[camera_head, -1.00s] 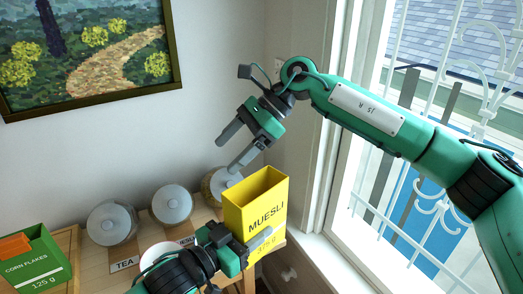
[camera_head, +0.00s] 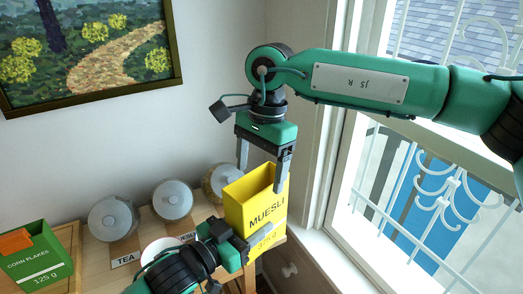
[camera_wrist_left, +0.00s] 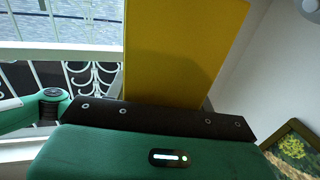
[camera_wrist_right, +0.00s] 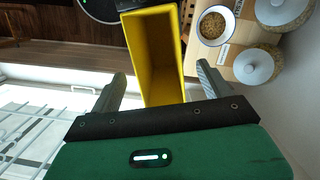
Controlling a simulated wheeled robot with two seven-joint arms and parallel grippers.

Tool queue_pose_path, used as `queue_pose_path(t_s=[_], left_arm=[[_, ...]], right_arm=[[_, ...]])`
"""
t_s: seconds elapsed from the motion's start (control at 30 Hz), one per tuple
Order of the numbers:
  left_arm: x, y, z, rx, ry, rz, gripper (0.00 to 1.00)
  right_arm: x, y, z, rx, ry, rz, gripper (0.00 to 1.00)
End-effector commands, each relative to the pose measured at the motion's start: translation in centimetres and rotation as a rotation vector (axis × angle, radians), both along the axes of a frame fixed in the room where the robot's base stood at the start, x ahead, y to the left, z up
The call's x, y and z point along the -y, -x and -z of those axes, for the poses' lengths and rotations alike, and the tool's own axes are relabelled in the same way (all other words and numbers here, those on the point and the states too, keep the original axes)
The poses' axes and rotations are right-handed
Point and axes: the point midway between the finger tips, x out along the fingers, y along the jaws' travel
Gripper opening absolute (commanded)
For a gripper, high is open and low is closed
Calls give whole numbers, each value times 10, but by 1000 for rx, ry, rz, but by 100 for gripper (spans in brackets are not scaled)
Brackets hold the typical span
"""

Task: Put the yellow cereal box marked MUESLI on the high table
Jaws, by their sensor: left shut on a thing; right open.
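The yellow MUESLI box (camera_head: 262,208) is upright with an open top, at the right end of the wooden table (camera_head: 90,262). My left gripper (camera_head: 262,240) is shut on the lower part of the box. In the left wrist view the yellow box (camera_wrist_left: 185,50) rises beyond the gripper. My right gripper (camera_head: 262,172) is open, pointing down above and around the box's top. In the right wrist view the box (camera_wrist_right: 155,55) lies between the two open fingers (camera_wrist_right: 160,85), its hollow inside showing. Whether a finger touches it, I cannot tell.
A green CORN FLAKES box (camera_head: 38,260) stands at the left. Lidded jars (camera_head: 112,218) with labels line the wall, and a bowl of grain (camera_wrist_right: 213,25) is beside the box. A barred window (camera_head: 440,170) with a sill is close on the right.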

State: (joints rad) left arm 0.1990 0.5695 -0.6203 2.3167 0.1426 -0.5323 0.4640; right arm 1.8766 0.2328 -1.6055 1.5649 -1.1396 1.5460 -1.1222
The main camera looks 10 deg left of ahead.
Motion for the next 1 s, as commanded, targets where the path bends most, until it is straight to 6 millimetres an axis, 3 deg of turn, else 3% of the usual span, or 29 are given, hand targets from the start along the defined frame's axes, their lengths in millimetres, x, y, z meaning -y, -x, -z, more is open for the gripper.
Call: queue_pose_path(t_s=[0.2, 0.4, 0.83, 1.0], left_arm=[[0, 0, 0, 0, 0, 0, 0], [0, 0, 0, 0, 0, 0, 0], [0, 0, 0, 0, 0, 0, 0], [0, 0, 0, 0, 0, 0, 0]], right_arm=[[-4, 5, 42, -1, 0, -1, 81], [-7, 8, 66, -2, -1, 0, 81], [-8, 9, 75, -1, -2, 0, 81], [-8, 9, 75, 0, -3, 0, 47]])
